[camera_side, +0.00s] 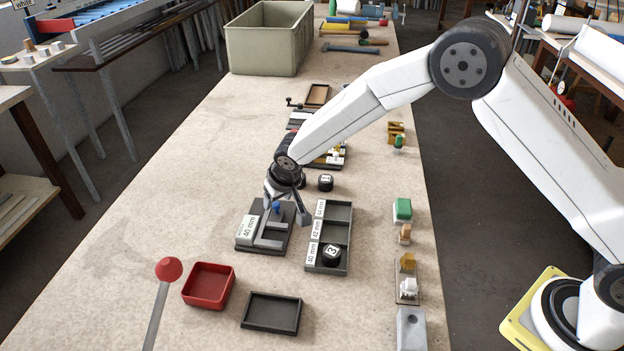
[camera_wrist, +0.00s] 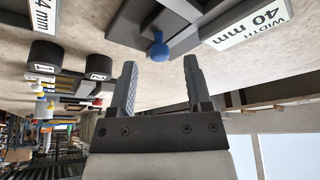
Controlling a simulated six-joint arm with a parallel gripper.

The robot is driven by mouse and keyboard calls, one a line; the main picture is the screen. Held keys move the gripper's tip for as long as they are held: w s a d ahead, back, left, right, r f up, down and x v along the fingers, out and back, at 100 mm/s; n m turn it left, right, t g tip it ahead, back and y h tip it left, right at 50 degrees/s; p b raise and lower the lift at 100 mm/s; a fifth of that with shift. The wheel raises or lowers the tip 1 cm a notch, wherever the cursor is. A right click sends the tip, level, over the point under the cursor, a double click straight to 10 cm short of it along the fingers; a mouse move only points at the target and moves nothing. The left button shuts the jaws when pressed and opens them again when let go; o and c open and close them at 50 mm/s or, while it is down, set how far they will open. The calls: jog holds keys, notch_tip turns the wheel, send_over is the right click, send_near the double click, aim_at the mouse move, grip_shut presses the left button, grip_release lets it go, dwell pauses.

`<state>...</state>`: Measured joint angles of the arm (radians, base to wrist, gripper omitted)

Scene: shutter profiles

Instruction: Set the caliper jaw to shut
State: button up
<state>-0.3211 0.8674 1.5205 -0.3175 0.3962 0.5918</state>
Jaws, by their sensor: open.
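The caliper (camera_side: 264,244) is a dark grey plate with lighter grey jaw bars and a "WIDTH 40 mm" label, lying flat on the bench. A blue knob (camera_side: 276,207) stands up at its far side. My gripper (camera_side: 288,212) is over the far right part of the caliper, pointing down and partly covering it. In the wrist view the caliper (camera_wrist: 128,22) is at the top, and its blue knob (camera_wrist: 158,48) lies in line with the gap between my open fingers (camera_wrist: 157,62), just beyond the tips. The fingers hold nothing. I cannot tell how far apart the jaws are.
A tray (camera_side: 345,232) with compartments labelled 44, 42 and 40 mm stands to the right, with a black numbered piece (camera_side: 331,254) in the nearest one. Another black piece (camera_side: 326,183) is behind it. A red bin (camera_side: 209,286) and dark tray (camera_side: 271,313) are in front.

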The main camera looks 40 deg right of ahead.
jog(key=shift+x, duration=0.85)
grip_shut()
dwell(1.0)
